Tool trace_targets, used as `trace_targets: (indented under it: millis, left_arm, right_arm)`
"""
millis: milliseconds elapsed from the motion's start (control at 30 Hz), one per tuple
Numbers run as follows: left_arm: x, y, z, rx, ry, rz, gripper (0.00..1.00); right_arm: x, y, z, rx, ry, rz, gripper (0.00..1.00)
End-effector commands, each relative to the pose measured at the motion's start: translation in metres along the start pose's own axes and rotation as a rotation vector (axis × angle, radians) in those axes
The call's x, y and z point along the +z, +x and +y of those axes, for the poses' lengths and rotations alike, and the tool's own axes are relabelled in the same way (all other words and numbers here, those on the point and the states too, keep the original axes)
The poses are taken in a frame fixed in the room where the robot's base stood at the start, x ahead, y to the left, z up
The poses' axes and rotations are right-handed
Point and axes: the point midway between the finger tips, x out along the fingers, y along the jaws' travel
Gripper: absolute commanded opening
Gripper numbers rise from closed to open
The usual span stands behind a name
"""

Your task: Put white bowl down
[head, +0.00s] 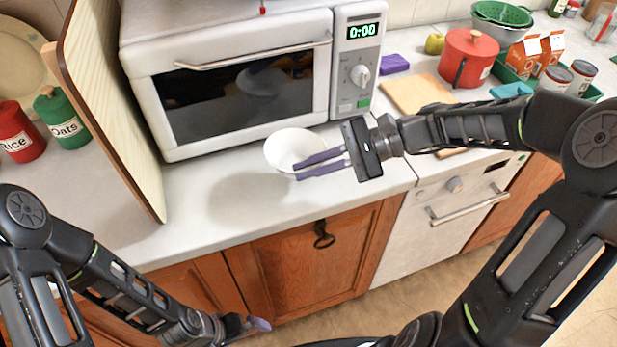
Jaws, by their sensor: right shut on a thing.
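The white bowl (283,149) is in front of the microwave, over the white counter (205,190). A shadow lies on the counter to its lower left, so it seems to be held a little above the surface. My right gripper (308,169) comes in from the right, with its purple fingers shut on the bowl's right rim. My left gripper (260,324) hangs low at the bottom, in front of the cabinets, away from the bowl. Its fingers are too small and foreshortened to tell whether they are open.
The white microwave (150,73) stands right behind the bowl. A wooden board (110,110) stands upright to the left. A cutting board (415,92), a red pot (468,56) and cartons stand to the right. The counter left of the bowl is clear.

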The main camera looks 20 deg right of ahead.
Motion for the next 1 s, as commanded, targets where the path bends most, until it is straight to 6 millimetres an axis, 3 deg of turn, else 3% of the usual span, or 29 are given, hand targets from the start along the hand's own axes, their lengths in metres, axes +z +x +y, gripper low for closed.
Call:
trace_targets:
  millis: [200,333,1000]
  left_arm:
    - [0.0,0.001,-0.001,0.0,0.0,0.0,1.0]
    - [0.0,0.002,-0.001,0.0,0.0,0.0,1.0]
    - [0.0,0.001,-0.001,0.0,0.0,0.0,1.0]
  right_arm:
    - [0.033,-0.014,-0.021,0.0,-0.006,0.001,0.0]
    - [0.044,-0.018,-0.028,0.0,-0.003,-0.001,0.0]
    - [0.046,-0.019,-0.029,0.0,-0.001,-0.002,0.0]
